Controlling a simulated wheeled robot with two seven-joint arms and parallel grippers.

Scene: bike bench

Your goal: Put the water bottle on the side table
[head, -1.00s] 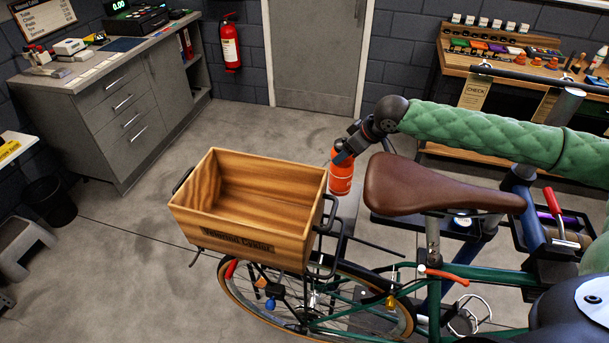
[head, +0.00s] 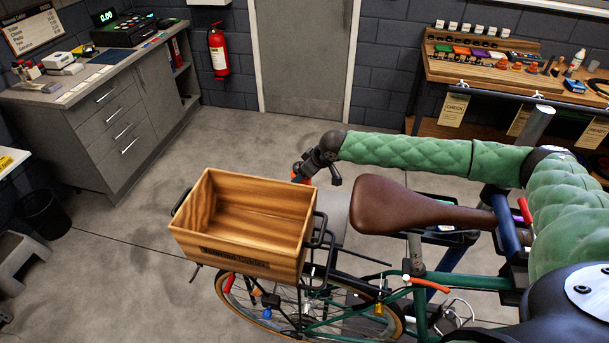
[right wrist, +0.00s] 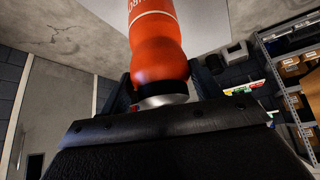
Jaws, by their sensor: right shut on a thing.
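My right gripper (head: 305,172) is shut on the orange water bottle (head: 298,179), just behind the crate's far right corner. In the head view only a sliver of the bottle shows beside the fingers. In the right wrist view the bottle (right wrist: 158,60) fills the top middle, its silver end (right wrist: 165,98) between the fingers and its lettering upside down. A pale grey flat top (head: 336,208), apparently the side table, shows between crate and saddle. A pale panel (right wrist: 215,22) lies beyond the bottle in the wrist view; contact cannot be told. My left gripper is out of view.
A wooden crate (head: 186,236) sits on the bicycle's rear rack, close to my right gripper. The brown saddle (head: 400,208) is just right of it. A grey cabinet (head: 125,130) stands at left and a workbench (head: 440,70) at back right. Open floor lies behind the crate.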

